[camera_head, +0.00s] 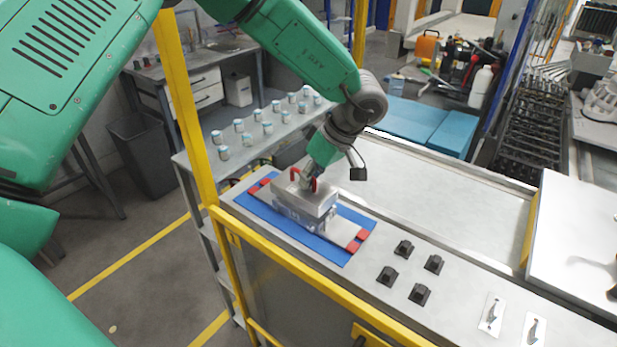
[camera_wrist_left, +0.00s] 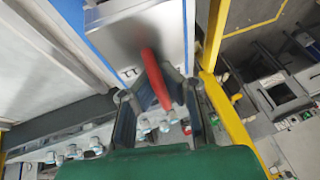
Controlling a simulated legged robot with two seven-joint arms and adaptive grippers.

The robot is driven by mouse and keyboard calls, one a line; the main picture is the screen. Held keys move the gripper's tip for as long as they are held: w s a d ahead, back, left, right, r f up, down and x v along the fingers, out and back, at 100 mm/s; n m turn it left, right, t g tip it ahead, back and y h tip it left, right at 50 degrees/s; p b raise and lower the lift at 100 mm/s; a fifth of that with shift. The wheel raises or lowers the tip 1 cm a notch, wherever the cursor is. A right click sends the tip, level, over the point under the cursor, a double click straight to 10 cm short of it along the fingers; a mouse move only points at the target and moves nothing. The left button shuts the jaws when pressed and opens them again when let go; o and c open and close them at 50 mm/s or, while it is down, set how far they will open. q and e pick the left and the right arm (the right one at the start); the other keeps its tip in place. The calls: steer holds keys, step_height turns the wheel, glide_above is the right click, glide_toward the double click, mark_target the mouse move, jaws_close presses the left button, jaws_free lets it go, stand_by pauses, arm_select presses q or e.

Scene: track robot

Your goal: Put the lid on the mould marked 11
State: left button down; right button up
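A silver metal lid (camera_head: 315,202) with a red handle (camera_head: 293,174) is over a grey metal mould (camera_head: 292,217) on the blue mat (camera_head: 260,214). I cannot tell whether the lid rests on the mould or is slightly above it. My left gripper (camera_head: 307,182) reaches down from above, its fingers closed around the handle. In the left wrist view, the red handle (camera_wrist_left: 155,80) passes between the fingers (camera_wrist_left: 166,82), and the flat lid top (camera_wrist_left: 135,40) is beyond. I cannot read a number on the mould. My right gripper is not in view.
Red blocks (camera_head: 357,241) sit at the mat's ends. Several black fixtures (camera_head: 403,247) and white plates (camera_head: 492,314) are to the right on the metal bench (camera_head: 385,215). A yellow rail (camera_head: 300,276) runs along the front. A side shelf holds several small jars (camera_head: 239,125).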

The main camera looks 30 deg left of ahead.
arm_select(q)
steer(key=shift+r+p, duration=0.1)
steer(key=shift+p, duration=0.2)
steer(key=shift+f, duration=1)
steer(key=c, duration=1.6)
jaws_free()
steer(key=shift+c, duration=0.2)
steer(key=v, duration=1.2)
steer(key=shift+w+d, duration=0.1)
